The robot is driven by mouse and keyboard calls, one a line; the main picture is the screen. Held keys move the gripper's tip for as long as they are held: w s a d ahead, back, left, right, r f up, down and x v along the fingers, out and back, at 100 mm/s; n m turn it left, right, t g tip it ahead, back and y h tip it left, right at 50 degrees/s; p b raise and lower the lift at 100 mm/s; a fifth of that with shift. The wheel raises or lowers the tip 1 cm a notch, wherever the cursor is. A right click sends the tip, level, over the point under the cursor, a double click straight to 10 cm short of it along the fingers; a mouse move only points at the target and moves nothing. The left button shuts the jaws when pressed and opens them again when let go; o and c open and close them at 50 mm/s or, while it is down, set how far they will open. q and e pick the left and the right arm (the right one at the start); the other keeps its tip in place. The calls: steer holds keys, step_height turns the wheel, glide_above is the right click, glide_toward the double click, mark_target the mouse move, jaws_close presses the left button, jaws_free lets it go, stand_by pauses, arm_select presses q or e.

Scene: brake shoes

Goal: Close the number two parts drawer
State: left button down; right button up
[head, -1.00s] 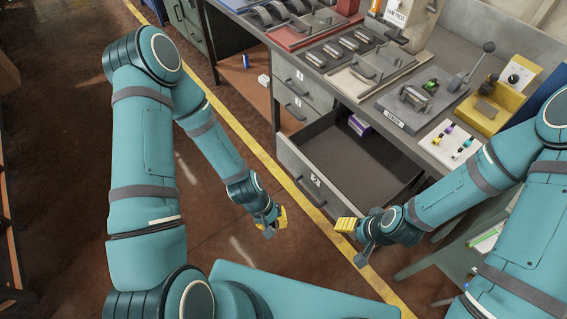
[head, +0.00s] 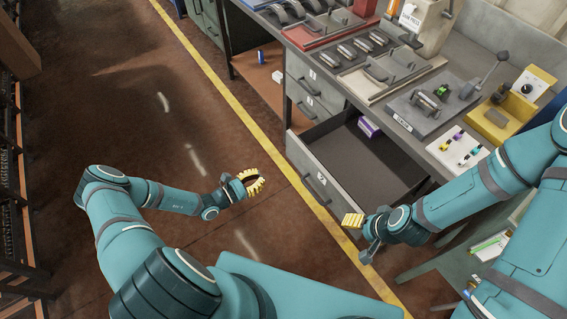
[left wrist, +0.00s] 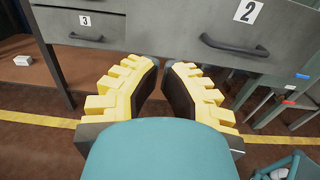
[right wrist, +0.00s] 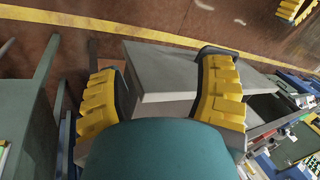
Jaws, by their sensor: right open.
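My right gripper (head: 350,220) is by the drawer front's right end, open. In the right wrist view, the grey drawer front (right wrist: 175,72) lies between and beyond its fingers; contact is unclear.
The bench top carries fixtures, a red tray (head: 315,30) and a white board (head: 458,150) of small parts. A yellow line (head: 235,108) runs along the floor. Floor to the left is clear.

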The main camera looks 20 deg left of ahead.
mark_target(295, 157)
arm_select(q)
steer(key=x, duration=1.4)
steer(key=shift+s+b, duration=0.1)
steer(key=shift+b, duration=0.2)
arm_select(e)
steer(key=shift+s+f, duration=0.1)
steer(key=shift+f, duration=0.2)
steer(key=shift+f, duration=0.1)
